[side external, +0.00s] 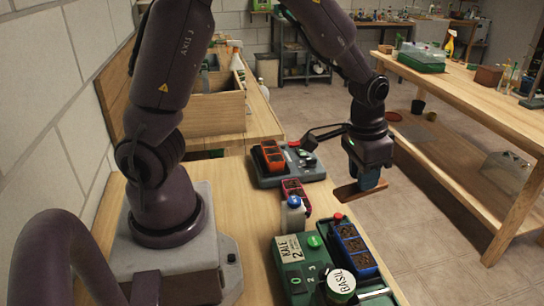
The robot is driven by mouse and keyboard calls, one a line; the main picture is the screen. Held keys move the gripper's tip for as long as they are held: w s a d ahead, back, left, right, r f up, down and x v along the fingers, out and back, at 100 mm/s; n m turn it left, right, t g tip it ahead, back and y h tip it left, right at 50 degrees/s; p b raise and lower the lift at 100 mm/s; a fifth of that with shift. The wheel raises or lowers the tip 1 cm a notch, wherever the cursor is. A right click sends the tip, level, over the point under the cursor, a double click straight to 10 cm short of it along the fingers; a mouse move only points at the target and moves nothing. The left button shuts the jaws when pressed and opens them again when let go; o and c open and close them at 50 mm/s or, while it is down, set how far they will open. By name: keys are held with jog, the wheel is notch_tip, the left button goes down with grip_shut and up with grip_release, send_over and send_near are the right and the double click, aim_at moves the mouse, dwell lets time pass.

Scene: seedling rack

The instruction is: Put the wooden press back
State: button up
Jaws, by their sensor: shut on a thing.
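The wooden press (349,194) is a flat brown wooden piece. It hangs under my gripper (369,182) in the side external view, beyond the right edge of the near wooden table. My gripper points down and is shut on the press. The grip itself is small and partly hidden by the dark gripper body and bluish fingers. The press appears held in the air, over the tiled floor in this picture; its exact height is hard to tell.
On the table (243,215) stand a grey device (262,181) with an orange tray, a small red tray (293,188), a white bottle (293,218) and a green station (322,262) with a blue tray. A bench (455,100) stands at right.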

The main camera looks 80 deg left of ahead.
jog(key=s+a+f+n+g+y, duration=0.1)
jog(key=s+a+f+n, duration=0.3)
jog(key=s+a+n, duration=1.2)
jog(key=shift+w+a+f, duration=0.2)
jog(key=shift+a+f, duration=0.05)
jog(key=shift+f, duration=1.7)
jog(key=shift+w+a+f, duration=0.2)
jog(key=shift+w+f, duration=0.05)
jog(key=shift+f, duration=1.65)
jog(key=shift+w+a+f, duration=0.2)
jog(key=shift+a+f, duration=0.05)
jog(key=shift+f, duration=1.7)
jog(key=shift+f, duration=0.55)
jog(key=o, duration=0.9)
jog(key=shift+r, duration=0.1)
jog(key=shift+s+d+r, duration=0.1)
jog(key=shift+d+r, duration=0.15)
jog(key=shift+r, duration=1.85)
jog(key=shift+s+d+r, duration=0.1)
jog(key=shift+d+r, duration=0.2)
jog(key=shift+r, duration=1.8)
jog(key=shift+d+r, duration=0.25)
jog(key=shift+r, duration=1.85)
